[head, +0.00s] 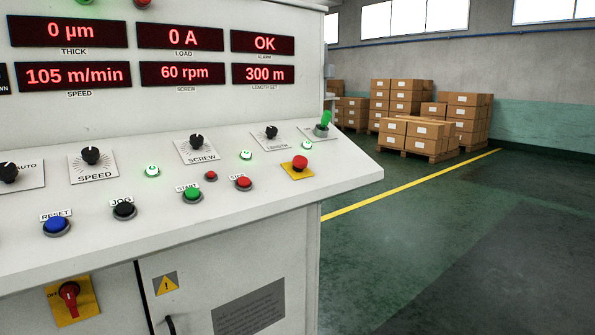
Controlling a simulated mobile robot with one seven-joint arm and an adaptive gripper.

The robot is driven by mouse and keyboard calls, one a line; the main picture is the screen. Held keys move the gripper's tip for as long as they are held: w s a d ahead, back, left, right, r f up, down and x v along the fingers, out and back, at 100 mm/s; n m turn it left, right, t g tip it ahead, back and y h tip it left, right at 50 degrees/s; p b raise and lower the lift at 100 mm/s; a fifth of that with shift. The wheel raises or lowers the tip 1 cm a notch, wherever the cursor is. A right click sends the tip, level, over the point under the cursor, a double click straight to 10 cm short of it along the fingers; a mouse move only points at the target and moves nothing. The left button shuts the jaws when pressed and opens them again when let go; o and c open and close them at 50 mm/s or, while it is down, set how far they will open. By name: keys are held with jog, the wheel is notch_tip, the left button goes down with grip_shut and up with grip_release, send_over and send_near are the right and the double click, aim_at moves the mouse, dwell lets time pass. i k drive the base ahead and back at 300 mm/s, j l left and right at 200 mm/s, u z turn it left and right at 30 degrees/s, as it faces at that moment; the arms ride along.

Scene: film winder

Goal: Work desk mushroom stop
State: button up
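The control desk (240,225) fills the left of the head view, with a sloped white panel of buttons and knobs. The red mushroom stop (300,162) stands on a yellow plate near the right end of the panel. A smaller red button (243,183) labelled STOP sits to its left, beside the green START button (193,195). A small red button (211,176) lies between and above them. Whether the mushroom stop is pressed in cannot be told. My gripper is not in view.
A red switch (69,296) is on the front below. Boxes (430,117) stand far back; the floor (450,230) at right is clear.

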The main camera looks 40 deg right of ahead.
aim_at(299, 161)
jog(key=l, duration=1.35)
jog(key=i+z, duration=0.05)
